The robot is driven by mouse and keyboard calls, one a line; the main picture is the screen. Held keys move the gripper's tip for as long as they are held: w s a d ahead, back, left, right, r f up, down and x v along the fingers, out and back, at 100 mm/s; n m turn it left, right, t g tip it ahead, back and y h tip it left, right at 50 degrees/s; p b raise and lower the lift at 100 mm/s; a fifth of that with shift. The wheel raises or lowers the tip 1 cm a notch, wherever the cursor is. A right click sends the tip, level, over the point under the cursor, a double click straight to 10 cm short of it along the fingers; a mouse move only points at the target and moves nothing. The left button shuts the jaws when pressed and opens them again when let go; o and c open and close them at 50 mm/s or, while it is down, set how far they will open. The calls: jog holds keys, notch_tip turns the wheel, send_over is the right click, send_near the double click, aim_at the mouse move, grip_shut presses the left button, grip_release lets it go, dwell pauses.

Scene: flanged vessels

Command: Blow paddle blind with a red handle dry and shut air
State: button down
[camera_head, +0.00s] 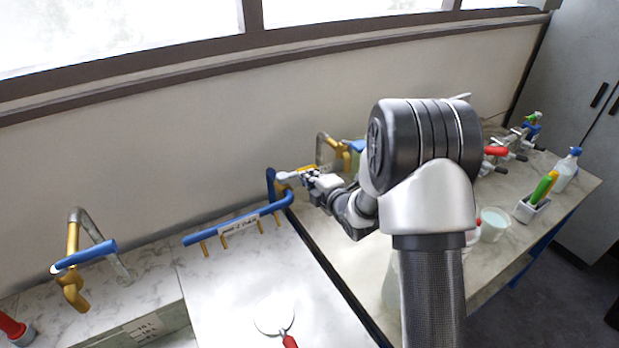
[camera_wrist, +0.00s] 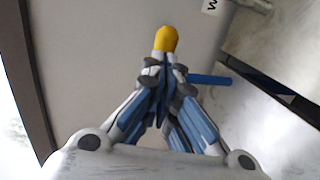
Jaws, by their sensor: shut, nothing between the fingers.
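The paddle blind (camera_head: 268,318) lies flat on a pale board at the bottom of the head view. It has a pale round disc and a red handle (camera_head: 289,341), cut off by the picture's lower edge. A blue air pipe (camera_head: 235,229) with several brass nozzles runs along the back of that board, and its right end bends upward. My gripper (camera_head: 292,177) is at that upright end, far from the blind. In the wrist view my gripper (camera_wrist: 163,66) is shut and empty. A yellow knob-like piece (camera_wrist: 166,39) shows just past the fingertips; I cannot tell whether they touch it.
A brass and steel tap with a blue lever (camera_head: 85,255) stands at the left. On the right bench are a tub (camera_head: 494,224), a pen holder (camera_head: 532,207), a bottle (camera_head: 566,170) and red-handled clamps (camera_head: 496,151). The wall is close behind my gripper.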

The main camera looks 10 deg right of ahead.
dwell(0.3)
jog(key=shift+w+b, duration=0.5)
jog(key=shift+b, duration=0.6)
jog(key=shift+r, duration=0.1)
